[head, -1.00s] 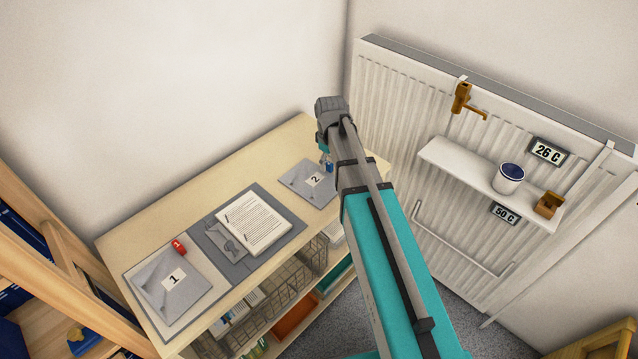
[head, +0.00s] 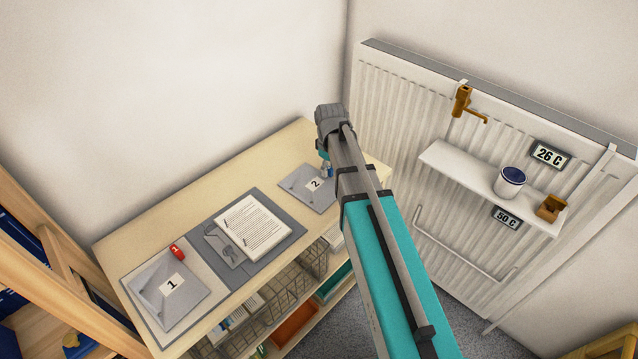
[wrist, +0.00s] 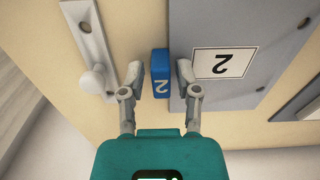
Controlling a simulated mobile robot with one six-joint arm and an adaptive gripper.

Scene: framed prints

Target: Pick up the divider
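A blue block marked 2 (wrist: 160,72) stands between the fingers of my gripper (wrist: 159,75) in the wrist view. The fingers are open. There is a small gap on the left, while the right finger is very close to the block; I cannot tell whether it touches. The block is beside a grey plate labelled 2 (wrist: 235,60), also visible on the cabinet top in the head view (head: 312,186). I cannot tell whether block and plate are joined, or which thing is the divider. In the head view my arm partly hides the gripper and block.
The cabinet top (head: 200,210) also holds a folder with a printed sheet (head: 255,228), a grey plate labelled 1 (head: 170,288) and a red tag (head: 177,252).

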